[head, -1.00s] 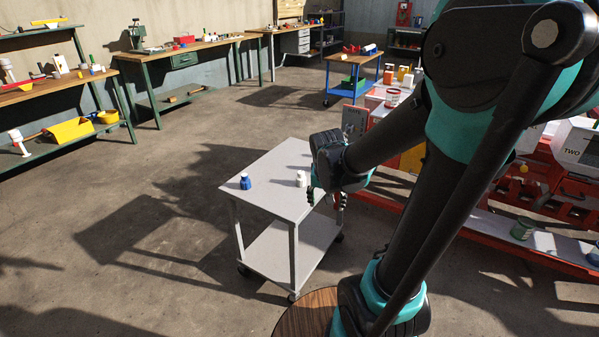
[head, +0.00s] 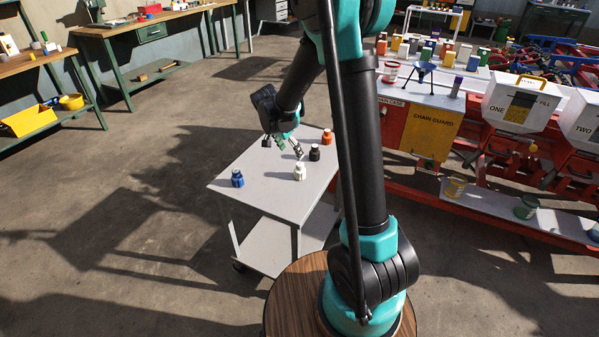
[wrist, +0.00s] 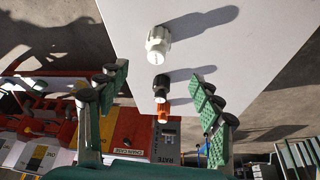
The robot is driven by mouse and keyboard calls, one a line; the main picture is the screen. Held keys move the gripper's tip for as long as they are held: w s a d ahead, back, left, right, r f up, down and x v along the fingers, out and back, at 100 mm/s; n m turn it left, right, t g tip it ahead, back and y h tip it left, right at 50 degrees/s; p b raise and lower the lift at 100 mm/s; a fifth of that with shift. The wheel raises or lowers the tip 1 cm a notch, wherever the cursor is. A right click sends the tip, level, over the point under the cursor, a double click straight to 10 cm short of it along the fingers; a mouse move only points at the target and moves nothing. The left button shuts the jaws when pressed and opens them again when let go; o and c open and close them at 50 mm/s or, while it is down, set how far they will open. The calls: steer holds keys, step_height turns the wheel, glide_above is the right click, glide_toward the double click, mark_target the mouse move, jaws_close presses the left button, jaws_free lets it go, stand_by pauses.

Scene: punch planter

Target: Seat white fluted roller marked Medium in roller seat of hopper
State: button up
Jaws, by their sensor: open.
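The white fluted roller (head: 300,171) stands upright on a grey trolley top (head: 255,186); any Medium marking is too small to read. In the wrist view the white roller (wrist: 158,42) is near the top, ahead of the fingers. My gripper (head: 282,147) is open and empty above the trolley, behind and left of the white roller in the head view. Its green-padded fingers spread wide in the wrist view (wrist: 160,85). A white hopper marked ONE (head: 513,108) and another marked TWO (head: 588,125) stand on the red machine at right. I cannot make out the roller seat.
A black roller (head: 315,153) and an orange roller (head: 327,137) stand close behind the white one. A blue roller (head: 237,178) stands at the trolley's left. A yellow chain guard (head: 434,132) fronts the machine. Floor left of the trolley is clear.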

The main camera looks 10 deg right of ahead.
mark_target(299, 164)
steer(key=x, duration=0.6)
steer(key=shift+f, duration=0.15)
steer(key=shift+d+x, duration=0.15)
steer(key=shift+x, duration=1.25)
steer(key=shift+d+x, duration=0.15)
steer(key=shift+x, duration=1.25)
steer(key=c, duration=1.4)
steer(key=shift+r, duration=0.25)
